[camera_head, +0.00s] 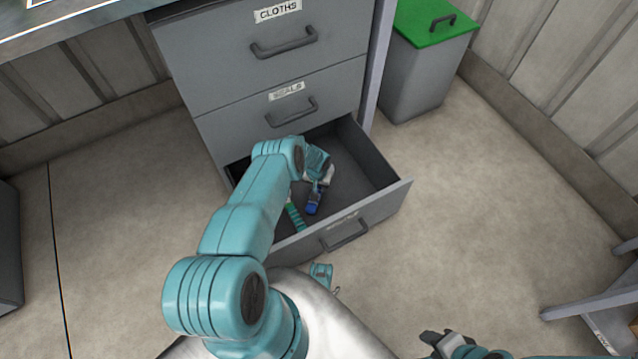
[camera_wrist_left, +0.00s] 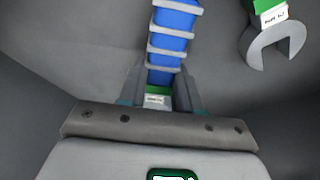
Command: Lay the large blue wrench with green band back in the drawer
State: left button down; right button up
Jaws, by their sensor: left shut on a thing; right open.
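The bottom drawer (camera_head: 378,212) is pulled open. My left gripper (camera_head: 318,172) reaches down inside it, shut on the large blue wrench (camera_head: 313,203). In the left wrist view, the blue wrench (camera_wrist_left: 172,35) has grey stripes, and its green band with a white label lies between the fingers of my left gripper (camera_wrist_left: 159,92). I cannot tell whether the wrench touches the drawer floor. My right gripper (camera_head: 443,342) is open and empty at the bottom edge of the head view, outside the drawer.
A second wrench with green stripes (camera_head: 295,217) lies in the drawer, left of the blue one; a grey open-ended wrench head (camera_wrist_left: 275,42) shows at upper right in the left wrist view. Closed drawers (camera_head: 240,45) stand above. A green-lidded bin (camera_head: 425,75) stands at the right.

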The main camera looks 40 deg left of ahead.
pick_arm(q)
jog(key=shift+f+b, duration=0.3)
jog(key=shift+f, duration=0.45)
jog(key=shift+w+f+b, duration=0.1)
jog(key=shift+f+b, duration=0.55)
jog(key=shift+b, duration=0.05)
jog(key=c, duration=0.7)
grip_release()
notch_tip(320, 180, up, 16)
jog(key=s+p, duration=0.1)
jog(key=p, duration=0.9)
jog(key=shift+s+d+r+p, duration=0.15)
jog(key=shift+s+d+p, duration=0.15)
jog(key=shift+s+d, duration=0.15)
